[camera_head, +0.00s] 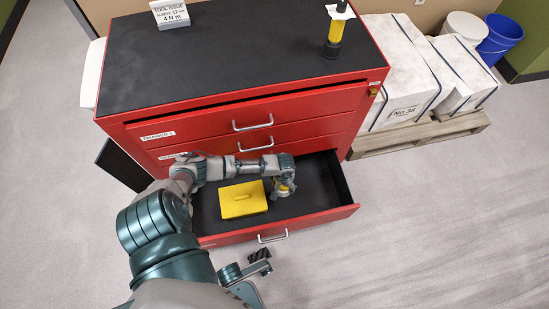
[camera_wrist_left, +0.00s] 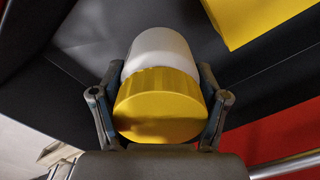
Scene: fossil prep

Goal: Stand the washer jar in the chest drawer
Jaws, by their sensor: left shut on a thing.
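The washer jar (camera_wrist_left: 165,95) has a pale body and a ribbed yellow lid. My left gripper (camera_wrist_left: 160,100) is shut on it, one finger on each side, with the lid toward the wrist camera. In the head view my left gripper (camera_head: 283,187) is inside the open chest drawer (camera_head: 320,190), right of the yellow box, and mostly hides the jar. The drawer has a dark floor and a red front. I cannot tell whether the jar's base touches the drawer floor. My right gripper is not clearly seen.
A yellow lidded box (camera_head: 243,200) sits in the drawer to the left of the jar. Free floor lies right of the gripper. The red chest (camera_head: 240,100) stands behind, its upper drawers shut. A flashlight-like yellow and black tool (camera_head: 335,35) and a sign (camera_head: 170,14) are on top.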

